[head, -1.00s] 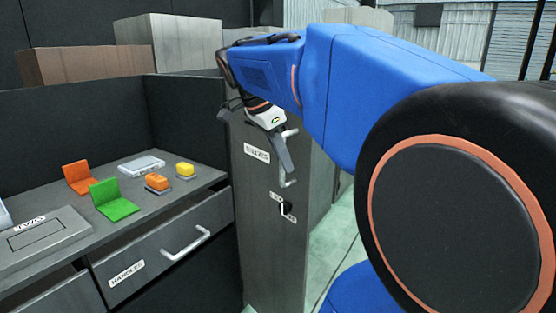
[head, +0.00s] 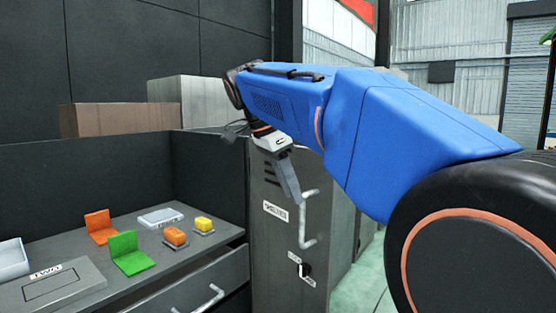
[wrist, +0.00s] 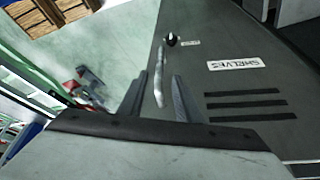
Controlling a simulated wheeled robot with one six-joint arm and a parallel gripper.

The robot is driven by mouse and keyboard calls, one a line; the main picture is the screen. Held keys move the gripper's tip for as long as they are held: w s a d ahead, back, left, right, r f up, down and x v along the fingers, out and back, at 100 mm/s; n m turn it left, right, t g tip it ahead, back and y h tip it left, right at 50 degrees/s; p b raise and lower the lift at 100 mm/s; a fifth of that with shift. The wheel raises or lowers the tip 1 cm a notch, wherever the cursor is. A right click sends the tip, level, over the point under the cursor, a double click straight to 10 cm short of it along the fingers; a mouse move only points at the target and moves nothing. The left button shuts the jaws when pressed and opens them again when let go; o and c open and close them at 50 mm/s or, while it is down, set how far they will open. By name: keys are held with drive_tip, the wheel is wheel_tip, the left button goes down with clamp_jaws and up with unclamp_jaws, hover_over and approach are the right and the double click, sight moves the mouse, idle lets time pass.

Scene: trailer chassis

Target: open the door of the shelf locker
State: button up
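The shelf locker (head: 272,245) is a grey upright cabinet with a SHELVES label (head: 275,211), and its door looks shut. A pale vertical bar handle (head: 306,232) is on the door's right side, with a dark lock knob (head: 303,270) below it. My gripper (head: 292,200) is in front of the door, by the handle's upper end. In the wrist view, my gripper (wrist: 159,75) is open, and the handle (wrist: 159,72) shows between its two fingers. I cannot tell whether it touches them. The knob (wrist: 171,40) and label (wrist: 236,64) also show there.
A workbench (head: 130,285) with a drawer stands left of the locker. It holds orange and green brackets (head: 127,253), small blocks and a grey case. Boxes (head: 190,100) stand behind. Open floor (head: 368,275) lies right of the locker.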

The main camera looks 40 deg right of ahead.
drive_tip(key=v, duration=0.8)
drive_tip(key=shift+a, duration=0.1)
drive_tip(key=s+a+f+n+t+y, duration=0.1)
drive_tip(key=a+f+n, duration=0.4)
drive_tip(key=f, duration=0.7)
drive_tip(key=s+a+f+n+t+y, duration=0.1)
drive_tip(key=s+a+f+n+t, duration=0.2)
drive_tip(key=a+f+n, duration=0.3)
drive_tip(key=s+a+f+n+t+y, duration=0.2)
drive_tip(key=a+f+n, duration=0.3)
drive_tip(key=f+n, duration=0.6)
wheel_tip(320, 180, down, 8)
drive_tip(key=shift+s+a+r+n+t, duration=0.2)
drive_tip(key=shift+s+n+t, duration=0.05)
drive_tip(key=shift+n+t, duration=0.05)
